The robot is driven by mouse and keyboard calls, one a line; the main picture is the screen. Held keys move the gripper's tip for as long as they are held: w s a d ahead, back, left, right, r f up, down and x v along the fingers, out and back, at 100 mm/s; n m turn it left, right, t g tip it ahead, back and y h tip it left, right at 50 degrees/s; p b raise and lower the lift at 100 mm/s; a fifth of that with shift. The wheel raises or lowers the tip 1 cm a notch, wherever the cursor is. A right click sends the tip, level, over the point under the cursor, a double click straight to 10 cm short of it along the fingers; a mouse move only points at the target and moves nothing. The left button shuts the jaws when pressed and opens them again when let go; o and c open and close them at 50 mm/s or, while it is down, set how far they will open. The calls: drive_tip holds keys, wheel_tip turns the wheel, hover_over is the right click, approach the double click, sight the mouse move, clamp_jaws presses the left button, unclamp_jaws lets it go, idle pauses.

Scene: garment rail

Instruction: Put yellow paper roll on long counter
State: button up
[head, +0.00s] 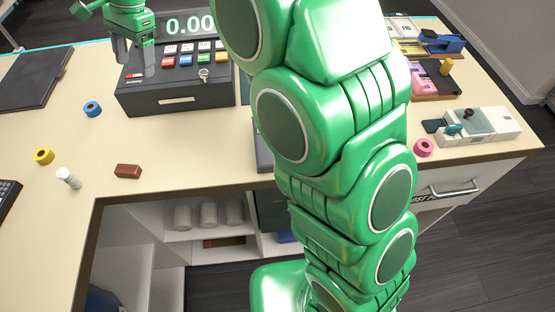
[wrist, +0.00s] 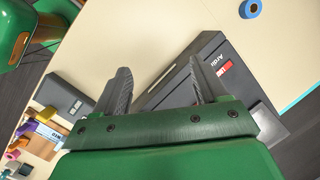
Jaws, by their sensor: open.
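The yellow paper roll (head: 44,156), a small ring with a dark core, lies on the pale counter (head: 60,220) at the left of the head view, left of a small white cylinder. The counter bends in an L around open shelves. My gripper (head: 136,62) is at the upper left of the head view, over the left part of the black cash register (head: 176,96), away from the yellow roll. In the wrist view, my gripper (wrist: 160,68) has its fingers apart with nothing between them. The yellow roll is not clearly seen in the wrist view.
A blue roll (head: 92,109), white cylinder (head: 68,178) and red-brown block (head: 127,171) stand near the yellow roll. A pink roll (head: 424,147) and card terminal (head: 480,126) are at right. A dark flat pad (head: 32,80) lies at upper left. My arm hides the middle.

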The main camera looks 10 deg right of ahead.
drive_tip(key=s+d+n, duration=0.1)
drive_tip(key=s+d, duration=0.3)
drive_tip(key=d, duration=0.4)
drive_tip(key=s+d+n+h, duration=0.1)
drive_tip(key=s+d, duration=0.2)
drive_tip(key=d, duration=0.4)
drive_tip(key=s+d+n, duration=0.1)
drive_tip(key=s+d, duration=0.3)
drive_tip(key=d, duration=0.4)
drive_tip(key=s+d+f+n+h, duration=0.1)
drive_tip(key=s+d+f+n, duration=0.1)
drive_tip(key=s+d, duration=0.5)
drive_tip(key=s+d+f+n, duration=0.2)
drive_tip(key=s+d+f, duration=0.2)
drive_tip(key=s+d, duration=0.4)
drive_tip(key=s, duration=0.6)
drive_tip(key=shift+d+h, duration=0.25)
drive_tip(key=shift+h, duration=0.15)
